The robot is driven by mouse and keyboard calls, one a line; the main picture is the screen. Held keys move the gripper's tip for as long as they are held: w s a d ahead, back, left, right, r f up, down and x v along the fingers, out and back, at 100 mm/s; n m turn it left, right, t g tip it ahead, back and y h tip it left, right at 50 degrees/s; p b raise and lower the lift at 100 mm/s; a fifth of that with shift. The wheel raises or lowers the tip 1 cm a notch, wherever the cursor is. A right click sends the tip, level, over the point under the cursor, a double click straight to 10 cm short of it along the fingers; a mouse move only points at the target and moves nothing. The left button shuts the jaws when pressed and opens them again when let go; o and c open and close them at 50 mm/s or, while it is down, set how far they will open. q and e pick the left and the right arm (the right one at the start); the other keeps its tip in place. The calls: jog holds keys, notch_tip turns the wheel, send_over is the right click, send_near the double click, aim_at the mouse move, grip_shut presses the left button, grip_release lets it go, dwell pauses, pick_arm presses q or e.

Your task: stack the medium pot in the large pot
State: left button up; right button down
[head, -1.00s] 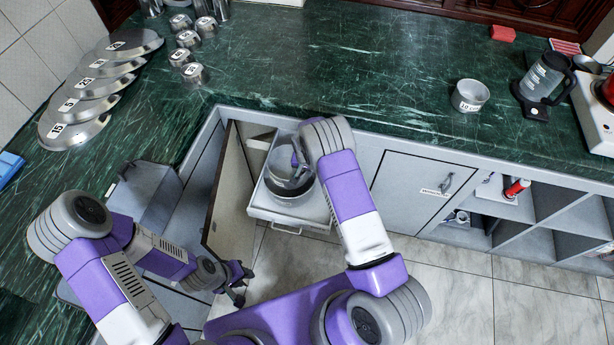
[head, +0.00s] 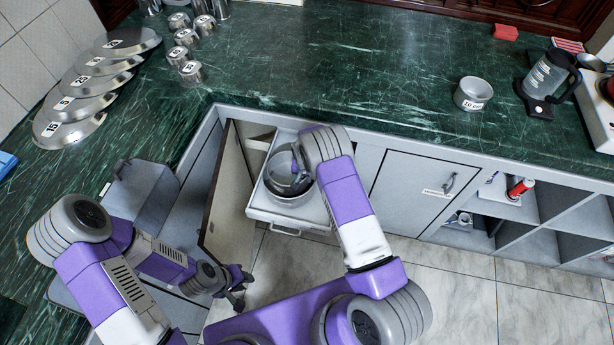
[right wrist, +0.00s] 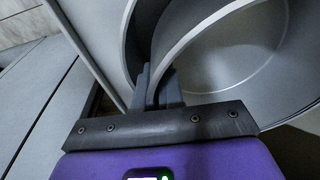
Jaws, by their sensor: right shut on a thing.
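The large pot (head: 290,192) sits in the pulled-out white drawer (head: 262,207). The medium pot (head: 279,166) is at the top of the large pot and appears at least partly inside it; whether it rests on the bottom is hidden. My right gripper (right wrist: 157,85) is shut on the medium pot's wall, which fills much of the right wrist view (right wrist: 230,60). In the head view, my right arm partly covers both pots. My left gripper (head: 240,288) hangs low near the open cabinet door, apart from the pots; its jaw gap is unclear.
An open cabinet door (head: 228,190) stands left of the drawer. A small pot labelled 10 cm (head: 473,94) is on the green counter (head: 330,60). Several lids (head: 95,85) lie at the left. Open shelves (head: 530,215) are at the right.

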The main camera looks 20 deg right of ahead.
jog(key=c, duration=1.5)
grip_release()
jog(key=shift+f, duration=0.1)
jog(key=shift+c, duration=0.2)
jog(key=shift+r+p, duration=0.55)
jog(key=r+p, duration=0.1)
jog(key=r, duration=0.3)
jog(key=s+r+p, duration=0.1)
jog(key=r, duration=0.2)
jog(key=a+r+p, duration=0.1)
jog(key=r+p, duration=0.1)
jog(key=r, duration=0.2)
jog(key=shift+s+r, duration=0.25)
jog(key=shift+r, duration=0.1)
jog(key=s+a+f+n+g+y, duration=0.15)
jog(key=s+f, duration=0.25)
jog(key=s, duration=0.4)
jog(key=s+a+f+n+y, duration=0.1)
jog(key=s+a+f, duration=0.2)
jog(key=s, duration=0.4)
jog(key=s+a+r+n+y, duration=0.1)
jog(key=s+a, duration=0.2)
jog(key=s, duration=0.3)
jog(key=s+a+r+y, duration=0.1)
jog(key=s+a, duration=0.2)
jog(key=s, duration=0.3)
jog(key=shift+s+r+n+y, duration=0.25)
jog(key=shift+s+n+y, duration=0.1)
jog(key=shift+s, duration=0.05)
